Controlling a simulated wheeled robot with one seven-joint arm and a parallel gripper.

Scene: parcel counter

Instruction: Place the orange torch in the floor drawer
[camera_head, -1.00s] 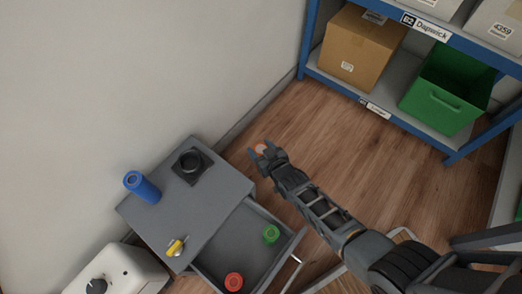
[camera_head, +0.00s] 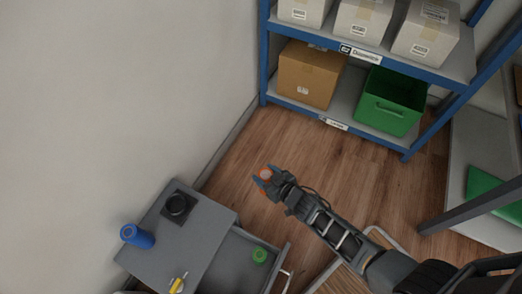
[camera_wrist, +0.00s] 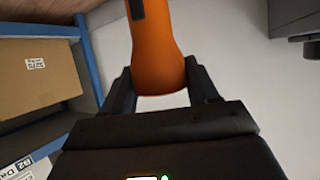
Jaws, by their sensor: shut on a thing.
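The orange torch (camera_wrist: 160,50) stands between the two fingers of my gripper (camera_wrist: 160,88) in the wrist view, and the gripper is shut on it. In the head view my gripper (camera_head: 264,180) is above the wood floor, up and to the right of the grey cabinet, with only a small orange end of the torch (camera_head: 266,174) showing. The cabinet's drawer (camera_head: 226,264) is pulled open and holds a green round item (camera_head: 260,255). The lower part of the drawer is cut off by the picture edge.
On the cabinet top (camera_head: 200,225) are a blue cylinder (camera_head: 137,236), a black round holder (camera_head: 178,204) and a yellow-handled tool (camera_head: 177,285). A blue shelf rack (camera_head: 264,60) with boxes (camera_head: 309,73) and a green bin (camera_head: 391,101) stands at the back. Floor between is clear.

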